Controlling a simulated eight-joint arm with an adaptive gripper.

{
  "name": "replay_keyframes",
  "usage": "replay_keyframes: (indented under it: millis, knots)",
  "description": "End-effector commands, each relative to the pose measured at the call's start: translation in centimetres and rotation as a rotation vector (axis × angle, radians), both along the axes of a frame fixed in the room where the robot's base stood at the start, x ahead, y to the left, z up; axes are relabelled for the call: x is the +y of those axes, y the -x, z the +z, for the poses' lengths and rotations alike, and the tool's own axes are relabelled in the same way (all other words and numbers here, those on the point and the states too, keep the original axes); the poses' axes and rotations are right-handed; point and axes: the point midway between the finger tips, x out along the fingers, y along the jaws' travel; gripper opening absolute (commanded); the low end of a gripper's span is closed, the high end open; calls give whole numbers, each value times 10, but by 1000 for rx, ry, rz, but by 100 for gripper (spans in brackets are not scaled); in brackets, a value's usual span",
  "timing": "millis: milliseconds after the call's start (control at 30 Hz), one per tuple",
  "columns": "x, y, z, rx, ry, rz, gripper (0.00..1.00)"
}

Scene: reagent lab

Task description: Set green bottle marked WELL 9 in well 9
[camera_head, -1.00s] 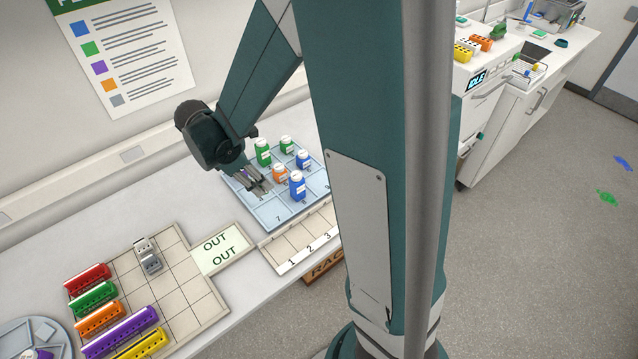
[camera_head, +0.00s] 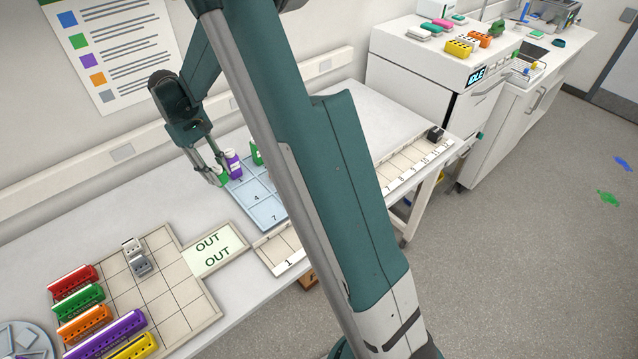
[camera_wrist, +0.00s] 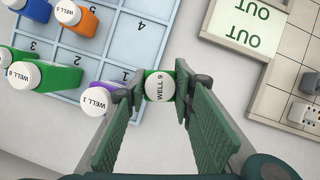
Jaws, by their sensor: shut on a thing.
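My gripper (camera_head: 215,176) is shut on the green bottle marked WELL 9 (camera_wrist: 160,88), whose white cap sits between the fingertips in the wrist view. It is by the left edge of the light blue numbered tray (camera_head: 266,212), beside a purple bottle (camera_head: 234,166) marked WELL 1. Whether the held bottle touches the table is unclear. Well 9 is not visible; my arm covers the tray's right part in the head view.
Another green bottle (camera_wrist: 22,75) and a blue bottle (camera_wrist: 76,18) stand on the tray. An OUT card (camera_head: 213,249), a grid board (camera_head: 185,298) and coloured racks lie at the front left. A numbered strip (camera_head: 408,168) runs along the table's front edge.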

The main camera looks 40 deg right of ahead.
Motion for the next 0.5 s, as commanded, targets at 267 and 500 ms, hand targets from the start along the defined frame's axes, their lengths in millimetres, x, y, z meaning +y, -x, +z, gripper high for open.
replay_keyframes:
  millis: [267, 500]
  knots:
    - [8, -20, -7, 1, 0, -157, 13]
    - [12, -30, -9, 0, 0, -242, 13]
